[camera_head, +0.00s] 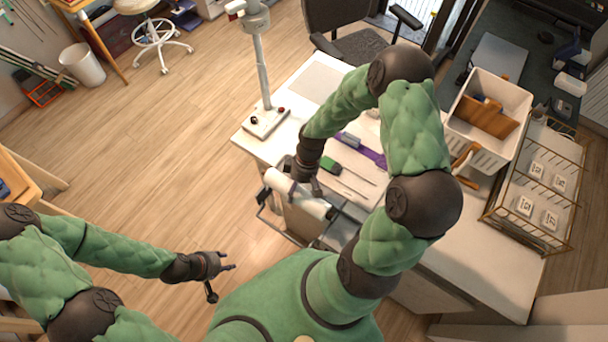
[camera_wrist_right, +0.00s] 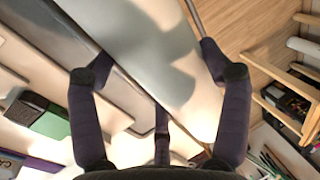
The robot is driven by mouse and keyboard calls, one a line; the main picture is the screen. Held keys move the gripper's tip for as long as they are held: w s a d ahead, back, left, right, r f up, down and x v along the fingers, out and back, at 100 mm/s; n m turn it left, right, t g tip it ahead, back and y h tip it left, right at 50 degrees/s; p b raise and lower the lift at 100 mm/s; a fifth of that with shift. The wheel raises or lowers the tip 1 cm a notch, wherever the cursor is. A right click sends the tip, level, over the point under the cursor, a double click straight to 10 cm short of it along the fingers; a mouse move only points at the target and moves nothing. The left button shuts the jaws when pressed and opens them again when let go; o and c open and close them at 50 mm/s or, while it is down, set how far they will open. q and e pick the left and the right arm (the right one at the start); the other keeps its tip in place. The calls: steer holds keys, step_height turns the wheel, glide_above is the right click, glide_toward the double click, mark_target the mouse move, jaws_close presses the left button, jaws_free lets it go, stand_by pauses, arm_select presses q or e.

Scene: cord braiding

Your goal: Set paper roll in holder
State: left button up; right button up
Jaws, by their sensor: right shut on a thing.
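A white paper roll (camera_head: 318,207) lies at the near left edge of the white desk, its long side slanting down to the right. It fills the middle of the right wrist view (camera_wrist_right: 155,45). My right gripper (camera_head: 304,188) is shut on the paper roll from above, its fingers around both sides. A dark metal frame, seemingly the holder (camera_head: 263,198), shows beside and below the roll at the desk's side. I cannot tell whether the roll rests in it. My left gripper (camera_head: 222,281) is open and empty over the floor, away from the desk.
The wooden floor (camera_head: 180,150) left of the desk is clear.

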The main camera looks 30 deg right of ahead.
step_height(320, 180, down, 10)
steer(key=b, duration=0.7)
stand_by(0.5)
steer(key=shift+w+d+r, duration=0.25)
steer(key=shift+w+d, duration=0.05)
steer(key=shift+w, duration=0.2)
stand_by(0.5)
steer(key=o, duration=1.4)
steer(key=s+v, duration=0.1)
steer(key=v, duration=1)
steer(key=shift+a+r, duration=0.2)
steer(key=shift+r, duration=0.15)
